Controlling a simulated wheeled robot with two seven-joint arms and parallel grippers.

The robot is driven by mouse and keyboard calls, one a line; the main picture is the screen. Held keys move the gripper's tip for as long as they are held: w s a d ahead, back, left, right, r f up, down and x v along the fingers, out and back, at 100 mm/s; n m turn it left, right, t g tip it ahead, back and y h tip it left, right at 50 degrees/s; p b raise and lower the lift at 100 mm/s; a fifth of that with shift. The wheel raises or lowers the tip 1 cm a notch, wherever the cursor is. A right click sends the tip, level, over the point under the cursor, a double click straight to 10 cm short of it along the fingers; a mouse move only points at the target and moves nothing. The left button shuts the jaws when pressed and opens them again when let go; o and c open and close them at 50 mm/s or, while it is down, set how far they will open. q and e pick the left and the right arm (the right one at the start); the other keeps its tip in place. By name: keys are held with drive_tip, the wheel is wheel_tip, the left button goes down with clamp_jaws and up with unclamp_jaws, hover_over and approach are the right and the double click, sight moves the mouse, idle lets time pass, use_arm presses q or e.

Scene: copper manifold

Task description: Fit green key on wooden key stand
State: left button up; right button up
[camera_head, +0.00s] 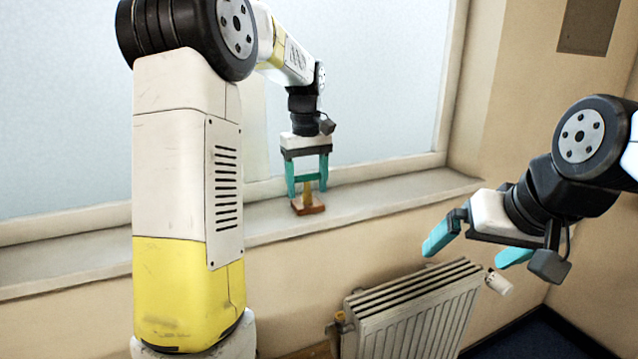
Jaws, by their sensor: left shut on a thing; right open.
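The wooden key stand (309,208) stands on the window sill, with a brown base and a pale yellowish upright post. My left gripper (307,193) points straight down over the stand, its teal fingers on either side of the post. A green bar between the fingers, which looks like the green key (306,178), is gripped at the top of the post. Its colour is close to that of the fingers, so its outline is hard to make out. I cannot tell whether it sits on the post or just above it. My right gripper (462,256) is open and empty, away from the sill.
The sill (390,195) is clear to the left and right of the stand. The window (385,80) rises close behind it. A radiator (410,310) with a pale valve knob (498,283) stands below the sill, under my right gripper.

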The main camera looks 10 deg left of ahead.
use_arm(q)
drive_tip(key=o, duration=1.3)
drive_tip(key=shift+o, duration=0.2)
wheel_tip(320, 180, up, 7)
drive_tip(key=shift+r, duration=0.35)
